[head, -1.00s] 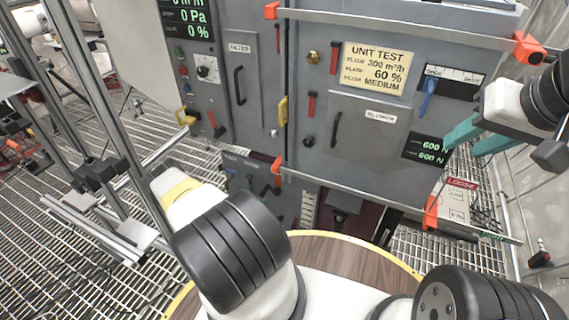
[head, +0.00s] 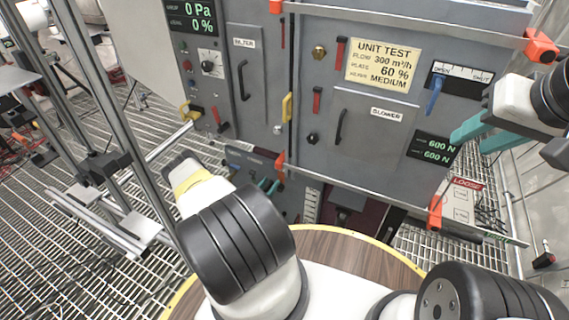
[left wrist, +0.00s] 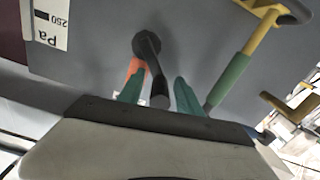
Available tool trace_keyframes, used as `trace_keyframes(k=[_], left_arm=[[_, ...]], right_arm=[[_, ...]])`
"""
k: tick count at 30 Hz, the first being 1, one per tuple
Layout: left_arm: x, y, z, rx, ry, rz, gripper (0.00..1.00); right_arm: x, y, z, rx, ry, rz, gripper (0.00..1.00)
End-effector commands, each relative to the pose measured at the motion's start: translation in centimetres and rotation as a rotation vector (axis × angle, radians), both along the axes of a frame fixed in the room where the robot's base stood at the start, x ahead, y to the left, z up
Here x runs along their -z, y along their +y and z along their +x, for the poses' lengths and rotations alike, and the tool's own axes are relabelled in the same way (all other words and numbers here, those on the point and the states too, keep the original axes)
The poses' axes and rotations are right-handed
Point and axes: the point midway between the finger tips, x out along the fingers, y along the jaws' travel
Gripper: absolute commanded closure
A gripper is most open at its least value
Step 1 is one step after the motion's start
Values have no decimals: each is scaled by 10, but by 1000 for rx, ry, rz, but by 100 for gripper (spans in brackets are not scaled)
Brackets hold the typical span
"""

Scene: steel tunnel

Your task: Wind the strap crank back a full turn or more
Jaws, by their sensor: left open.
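My left gripper (head: 269,187) is low in front of the cabinet's lower panel, mostly hidden behind my own arm in the head view. In the left wrist view its green fingers (left wrist: 158,92) are apart. A black lever with a round hub (left wrist: 148,46) reaches down between them; I cannot tell whether they touch it. A yellow bar with a green grip (left wrist: 231,78) stands just right of the fingers. I cannot tell which of these is the strap crank. My right gripper (head: 472,134) has its teal fingers apart, near the cabinet's right edge, holding nothing visible.
A grey strap bar with an orange corner piece (head: 540,46) crosses the cabinet top. A lower orange piece (head: 435,212) sits beside a LOOSE tag (head: 467,184). Metal posts (head: 105,95) stand at the left. A round wooden top (head: 345,250) lies in front.

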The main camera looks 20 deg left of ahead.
Motion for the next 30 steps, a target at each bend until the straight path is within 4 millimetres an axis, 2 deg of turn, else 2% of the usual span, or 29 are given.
trace_keyframes(k=[1, 6, 8, 20, 30], left_arm=[[0, 0, 0, 0, 0, 0, 59], [0, 0, 0, 0, 0, 0, 92], [0, 0, 0, 0, 0, 0, 100], [2, 1, -1, 0, 4, -43, 100], [12, 8, 0, 2, 23, -270, 100]], right_arm=[[0, 0, 0, 0, 0, 0, 64], [0, 0, 0, 0, 0, 0, 64], [0, 0, 0, 0, 0, 0, 64], [0, 0, 0, 0, 0, 0, 64], [0, 0, 0, 0, 0, 0, 64]])
